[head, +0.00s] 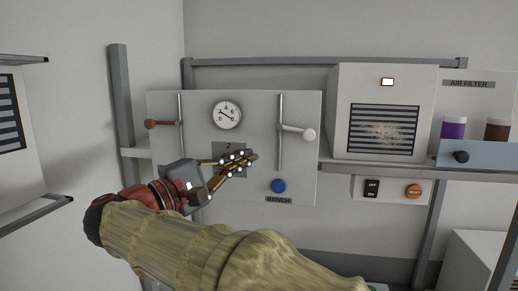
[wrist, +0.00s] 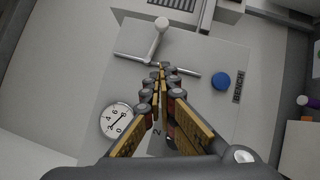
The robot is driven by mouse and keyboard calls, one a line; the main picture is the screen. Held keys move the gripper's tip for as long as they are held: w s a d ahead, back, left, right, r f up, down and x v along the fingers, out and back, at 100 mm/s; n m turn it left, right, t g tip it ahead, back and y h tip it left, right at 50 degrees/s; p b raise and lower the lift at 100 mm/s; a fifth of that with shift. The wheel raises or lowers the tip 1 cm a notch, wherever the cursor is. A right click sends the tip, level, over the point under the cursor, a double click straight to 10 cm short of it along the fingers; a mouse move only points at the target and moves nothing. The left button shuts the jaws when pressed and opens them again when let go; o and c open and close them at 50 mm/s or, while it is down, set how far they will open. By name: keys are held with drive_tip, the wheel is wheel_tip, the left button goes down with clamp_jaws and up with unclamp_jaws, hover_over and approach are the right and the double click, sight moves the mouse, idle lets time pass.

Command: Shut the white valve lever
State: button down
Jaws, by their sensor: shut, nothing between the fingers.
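The white valve lever (head: 298,130) is on the right part of the grey panel. It sticks out to the right, roughly across its upright pipe (head: 280,105), and tilts slightly down to a round white knob. In the wrist view the lever (wrist: 157,42) shows beyond my fingertips, knob at the top. My gripper (head: 252,157) is shut and empty, in front of the panel, left of and below the lever. In the wrist view my gripper (wrist: 161,70) has its tips overlapping the pipe; whether they touch it I cannot tell. They look apart from the knob.
A brown-handled lever (head: 160,123) is at the panel's left. A dial gauge (head: 227,115) and a blue knob (head: 278,186) are also on the panel. An air filter box (head: 390,82) stands to the right above a shelf rail (head: 375,168). The space before the lever is clear.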

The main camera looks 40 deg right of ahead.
drive_tip(key=p, duration=0.2)
approach(302, 132)
drive_tip(key=w+d, duration=0.2)
drive_tip(key=w, duration=0.1)
drive_tip(key=shift+s+d+r, duration=0.1)
drive_tip(key=shift+s+d, duration=0.25)
drive_tip(key=shift+d, duration=0.2)
drive_tip(key=shift+s+d+r, duration=0.1)
drive_tip(key=shift+s+d, duration=0.25)
drive_tip(key=shift+d, duration=0.2)
drive_tip(key=shift+s+d, duration=0.2)
drive_tip(key=shift+s, duration=0.05)
drive_tip(key=shift+w+d, duration=0.1)
drive_tip(key=shift+d, duration=0.1)
drive_tip(key=shift+s+d+n+b, duration=0.25)
drive_tip(key=shift+s+n+b, duration=0.05)
drive_tip(key=shift+n+b, duration=0.1)
drive_tip(key=shift+s+r+n+t+h+b, duration=0.1)
drive_tip(key=shift+r+n+t+h+b, duration=0.05)
drive_tip(key=shift+n+t+h+b, duration=0.2)
drive_tip(key=shift+r+n+h, duration=0.25)
drive_tip(key=shift+r+n, duration=0.15)
drive_tip(key=shift+n, duration=0.05)
